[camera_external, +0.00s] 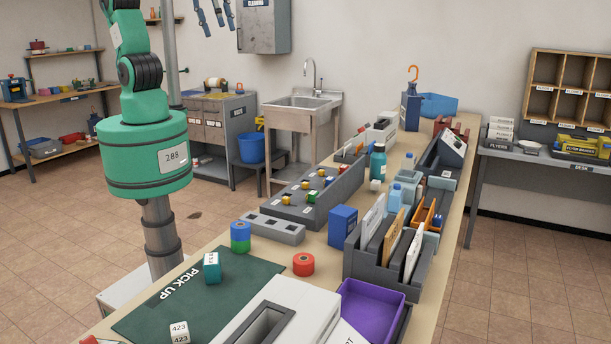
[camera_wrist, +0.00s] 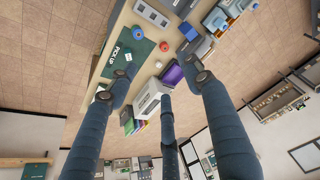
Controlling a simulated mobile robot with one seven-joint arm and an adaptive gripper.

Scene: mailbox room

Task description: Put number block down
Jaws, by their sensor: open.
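A white number block (camera_external: 180,332) marked 423 sits on the near part of the dark green PICK UP mat (camera_external: 240,285). A teal block (camera_external: 211,267) with a white label stands on the same mat, farther back. The mat also shows in the wrist view (camera_wrist: 118,45). My gripper (camera_external: 212,14) is high at the top edge of the external view, well above the counter, with its dark blue fingers spread. In the wrist view my gripper (camera_wrist: 165,85) is open with nothing between its fingers.
A blue-and-green round stack (camera_external: 240,237) and a red roll (camera_external: 303,264) stand by the mat. A purple tray (camera_external: 372,305), a grey file sorter (camera_external: 375,265) and a white slotted box (camera_external: 280,318) crowd the counter's near right. The mat's middle is clear.

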